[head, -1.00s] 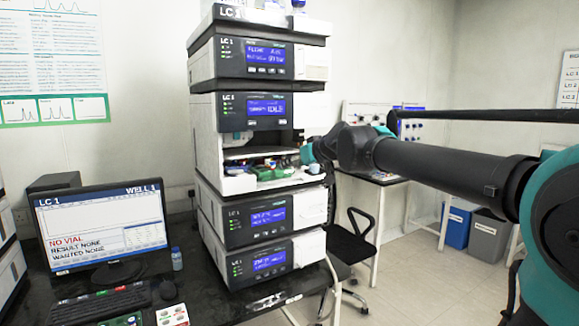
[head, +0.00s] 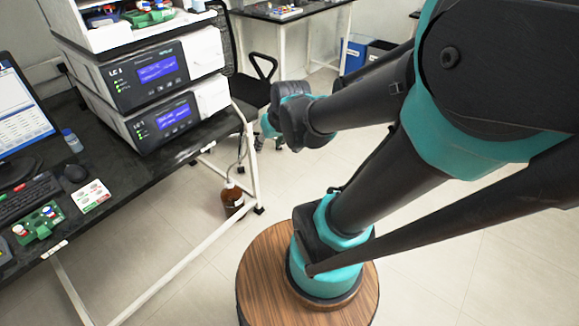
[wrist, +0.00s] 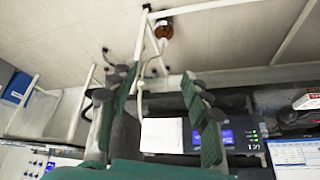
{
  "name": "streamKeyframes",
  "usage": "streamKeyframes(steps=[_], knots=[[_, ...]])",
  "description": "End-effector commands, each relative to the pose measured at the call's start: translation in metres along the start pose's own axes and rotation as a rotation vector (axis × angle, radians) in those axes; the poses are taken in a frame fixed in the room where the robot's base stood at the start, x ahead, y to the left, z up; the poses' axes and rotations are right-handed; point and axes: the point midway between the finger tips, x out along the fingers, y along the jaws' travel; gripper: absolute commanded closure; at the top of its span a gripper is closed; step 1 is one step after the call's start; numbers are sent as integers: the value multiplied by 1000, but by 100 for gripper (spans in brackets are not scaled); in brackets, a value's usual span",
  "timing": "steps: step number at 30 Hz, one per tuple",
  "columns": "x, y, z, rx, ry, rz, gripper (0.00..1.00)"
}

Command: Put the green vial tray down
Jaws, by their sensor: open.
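A green vial tray (head: 148,14) with several coloured vials sits on the open white shelf of the LC 1 stack, at the top left of the head view. A second green tray (head: 38,222) with a few vials lies on the front of the black bench, left of the stack. My gripper (wrist: 158,82) is open, with nothing between its two fingers in the wrist view. In the head view it is out over the floor, right of the bench and apart from both trays; its fingertips are hard to make out there. No green tray can be made out in the wrist view.
The black bench (head: 95,215) carries a monitor, keyboard, mouse (head: 75,173), small blue-capped bottle (head: 72,140) and white card (head: 91,196). A brown bottle (head: 232,198) stands on the floor by the bench leg. A chair (head: 250,90) is behind my gripper.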

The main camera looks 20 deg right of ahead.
Motion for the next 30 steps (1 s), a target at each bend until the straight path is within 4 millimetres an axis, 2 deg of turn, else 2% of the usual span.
streamKeyframes(steps=[1, 3, 7, 10, 30], knots=[[5, 11, 30, 34, -37, 33, 52], [8, 20, 62, 73, -78, 69, 52], [11, 30, 93, 114, -119, 108, 52], [11, 32, 99, 122, -128, 117, 52], [11, 32, 97, 120, -125, 114, 52]])
